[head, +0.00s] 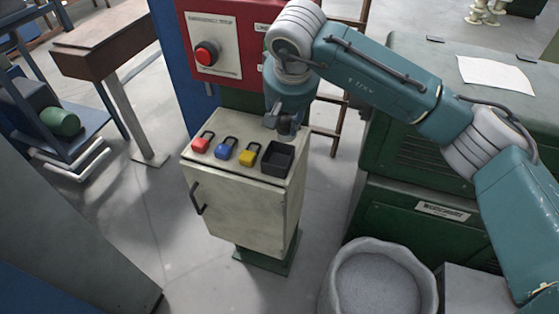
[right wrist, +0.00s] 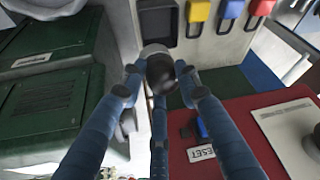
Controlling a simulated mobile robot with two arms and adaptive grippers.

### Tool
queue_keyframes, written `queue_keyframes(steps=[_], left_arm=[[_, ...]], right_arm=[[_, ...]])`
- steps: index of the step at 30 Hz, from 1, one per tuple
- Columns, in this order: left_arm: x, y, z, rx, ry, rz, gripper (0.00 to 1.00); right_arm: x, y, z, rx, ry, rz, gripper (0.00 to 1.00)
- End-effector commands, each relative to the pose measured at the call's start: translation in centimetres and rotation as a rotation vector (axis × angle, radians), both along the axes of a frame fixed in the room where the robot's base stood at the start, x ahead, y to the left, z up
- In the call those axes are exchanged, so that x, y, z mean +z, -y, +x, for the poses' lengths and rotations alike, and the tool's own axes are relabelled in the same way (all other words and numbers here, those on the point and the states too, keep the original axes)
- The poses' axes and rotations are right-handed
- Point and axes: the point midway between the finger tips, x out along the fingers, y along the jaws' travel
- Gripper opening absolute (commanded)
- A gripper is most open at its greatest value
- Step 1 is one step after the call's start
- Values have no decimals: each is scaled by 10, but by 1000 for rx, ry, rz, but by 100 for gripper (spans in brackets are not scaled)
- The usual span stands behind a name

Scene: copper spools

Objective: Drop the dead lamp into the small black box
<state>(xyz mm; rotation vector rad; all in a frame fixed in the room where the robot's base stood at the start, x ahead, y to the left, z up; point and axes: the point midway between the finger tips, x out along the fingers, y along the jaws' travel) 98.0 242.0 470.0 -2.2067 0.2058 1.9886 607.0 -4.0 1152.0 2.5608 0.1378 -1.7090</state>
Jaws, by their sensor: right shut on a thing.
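The small black box (head: 277,159) sits open on the right side of the pale cabinet's top. It also shows at the top of the right wrist view (right wrist: 157,22). My right gripper (head: 282,122) is above the cabinet top, just behind the box in the head view. In the right wrist view its blue fingers (right wrist: 158,80) are shut around the lamp (right wrist: 160,72), a dark rounded piece with a paler rim. The lamp appears apart from the box. My left gripper is out of view.
Red (head: 202,142), blue (head: 227,148) and yellow (head: 250,154) padlocks lie left of the box on the pale cabinet (head: 235,205). A red emergency-stop panel (head: 227,35) stands behind. A green machine (head: 415,130) stands right; a pale bin (head: 378,280) is in front.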

Motion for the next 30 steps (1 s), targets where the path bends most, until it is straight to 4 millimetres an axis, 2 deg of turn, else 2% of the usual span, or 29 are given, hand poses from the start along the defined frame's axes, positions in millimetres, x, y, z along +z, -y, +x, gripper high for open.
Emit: queue_keyframes(steps=[1, 3, 6, 12, 17, 21, 22, 25, 30], left_arm=[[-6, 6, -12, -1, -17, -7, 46], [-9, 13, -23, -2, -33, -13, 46], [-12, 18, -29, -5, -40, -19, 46], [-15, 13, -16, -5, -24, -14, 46], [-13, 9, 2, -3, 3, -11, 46], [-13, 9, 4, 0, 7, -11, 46], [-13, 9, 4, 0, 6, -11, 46], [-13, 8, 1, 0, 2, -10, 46], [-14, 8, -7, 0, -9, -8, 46]], right_arm=[[-10, 0, -1, 0, -2, 1, 6], [-19, 0, -1, 0, -2, 1, 6], [-29, 0, -1, 0, -2, 1, 6], [-40, 0, 0, -1, 0, 1, 6], [-41, 0, 0, -1, 1, 1, 6], [-41, 0, 0, -1, 1, 1, 6], [-41, 0, 0, -1, 1, 1, 34], [-41, 0, 0, -1, 1, 1, 54], [-41, 0, 0, -1, 0, 1, 54]])
